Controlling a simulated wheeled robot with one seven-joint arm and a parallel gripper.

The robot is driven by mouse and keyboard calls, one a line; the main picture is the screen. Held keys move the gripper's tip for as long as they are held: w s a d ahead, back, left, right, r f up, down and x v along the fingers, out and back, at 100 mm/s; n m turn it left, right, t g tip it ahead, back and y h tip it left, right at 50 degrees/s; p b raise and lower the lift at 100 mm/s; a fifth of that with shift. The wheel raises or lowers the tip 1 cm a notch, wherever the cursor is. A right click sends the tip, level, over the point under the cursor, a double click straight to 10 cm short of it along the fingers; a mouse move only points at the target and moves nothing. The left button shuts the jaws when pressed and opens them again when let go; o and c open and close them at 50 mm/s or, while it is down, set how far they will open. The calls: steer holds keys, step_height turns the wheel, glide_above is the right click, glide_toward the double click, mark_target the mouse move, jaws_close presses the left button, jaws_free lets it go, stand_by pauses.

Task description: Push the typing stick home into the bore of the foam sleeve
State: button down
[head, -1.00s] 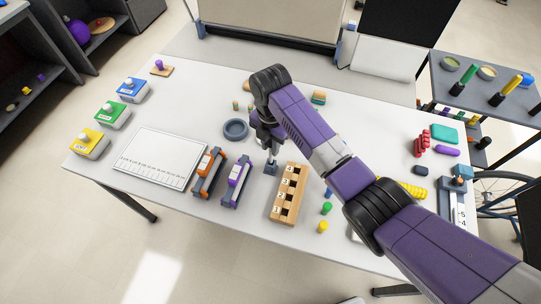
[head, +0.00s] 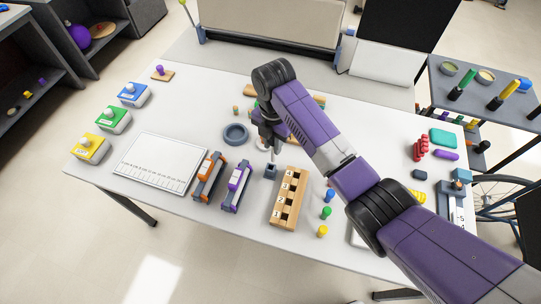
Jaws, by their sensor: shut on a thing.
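My gripper (head: 270,146) points down over the middle of the table, behind the wooden numbered block. It is shut on a thin pale piece, likely the typing stick (head: 271,156), which shows only as a short length below the jaws. Directly below stands a small dark blue-grey block (head: 270,171) with an opening on top. I cannot tell whether the stick's lower end is in it or just above it. A purple part (head: 283,130) shows beside the gripper, partly behind my arm. I cannot pick out the foam sleeve or its bore with certainty; my wrist hides much of this spot.
The wooden numbered block (head: 290,199) stands close in front to the right. Orange (head: 209,176) and purple (head: 236,184) framed devices stand to the left, a round grey-blue ring (head: 235,133) behind them. A white lettered board (head: 160,163) lies further left. Coloured pegs (head: 327,212) stand right of the wooden block.

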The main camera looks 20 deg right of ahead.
steer(key=d+r+n+b, duration=0.1)
steer(key=d+r, duration=0.3)
steer(key=d, duration=0.9)
steer(key=d+r+n, duration=0.1)
steer(key=d+r, duration=0.2)
steer(key=d, duration=0.9)
steer(key=shift+s+a+f+n+b, duration=0.3)
steer(key=shift+s+f+n+b, duration=0.1)
steer(key=shift+f+n+b, duration=0.4)
steer(key=shift+s+a+f+n+b, duration=0.35)
steer(key=shift+f+n+b, duration=0.35)
steer(key=shift+f, duration=0.25)
steer(key=shift+s+a+f+n+b, duration=0.35)
steer(key=shift+f+n+b, duration=0.25)
steer(key=shift+f+b, duration=0.25)
steer(key=c, duration=2)
jaws_free()
steer(key=shift+r, duration=0.15)
jaws_close()
steer(key=shift+f+b, duration=0.95)
steer(key=shift+f, duration=1.2)
